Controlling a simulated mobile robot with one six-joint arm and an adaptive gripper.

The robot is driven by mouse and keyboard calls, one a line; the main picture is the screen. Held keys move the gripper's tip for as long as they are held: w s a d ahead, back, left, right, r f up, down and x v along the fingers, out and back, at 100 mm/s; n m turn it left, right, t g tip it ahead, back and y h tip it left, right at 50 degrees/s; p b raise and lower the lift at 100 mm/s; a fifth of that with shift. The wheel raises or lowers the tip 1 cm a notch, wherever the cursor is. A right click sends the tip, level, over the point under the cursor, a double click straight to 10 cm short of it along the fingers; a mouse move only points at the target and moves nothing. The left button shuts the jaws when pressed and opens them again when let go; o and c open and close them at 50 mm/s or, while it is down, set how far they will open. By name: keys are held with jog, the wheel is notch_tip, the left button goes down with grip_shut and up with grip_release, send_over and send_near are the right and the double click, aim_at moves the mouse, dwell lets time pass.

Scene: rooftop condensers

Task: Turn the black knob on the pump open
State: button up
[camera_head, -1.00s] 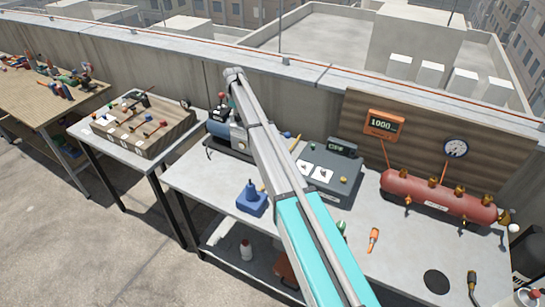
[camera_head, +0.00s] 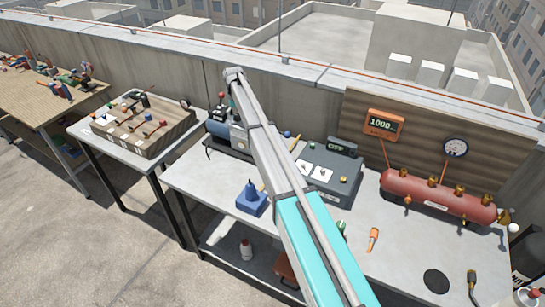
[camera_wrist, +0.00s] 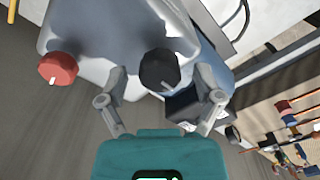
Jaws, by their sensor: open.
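The black knob (camera_wrist: 158,69) sits on the pump (camera_wrist: 95,30), a pale grey body filling the upper part of the wrist view. A pale pointer mark shows at the knob's lower right. My gripper (camera_wrist: 164,78) is open, with one finger on each side of the knob; I cannot tell whether either touches it. A red knob (camera_wrist: 58,67) with a white mark is to the left, outside the fingers. In the head view the pump (camera_head: 218,129) is blue and grey at the back left of the middle table, partly hidden by my arm.
A grey box (camera_head: 335,174) with a display reading OFF stands right of the pump. A red tank (camera_head: 436,196) is farther right. A wooden tray (camera_head: 140,126) is on the table to the left.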

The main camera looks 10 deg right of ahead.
aim_at(237, 115)
jog(key=m, duration=0.6)
jog(key=shift+m, duration=0.3)
notch_tip(237, 115, up, 14)
jog(key=p, duration=1.4)
jog(key=s+d+f+n+b, duration=0.1)
jog(key=s+d+f+b, duration=0.2)
jog(key=s, duration=0.7)
jog(key=s+d+f+n+b, duration=0.1)
jog(key=s+d+f+b, duration=0.2)
jog(key=s, duration=0.7)
jog(key=s+d+f+n+b, duration=0.1)
jog(key=s+d+f+b, duration=0.3)
jog(key=s, duration=0.6)
notch_tip(237, 115, down, 2)
jog(key=shift+s+f+b, duration=0.1)
jog(key=shift+s+b, duration=0.2)
jog(key=shift+b, duration=0.8)
jog(key=shift+d, duration=0.1)
jog(key=s+d+n, duration=0.1)
jog(key=s+d, duration=0.2)
jog(key=s, duration=1.5)
jog(key=shift+d+n, duration=0.2)
jog(key=shift+n, duration=0.2)
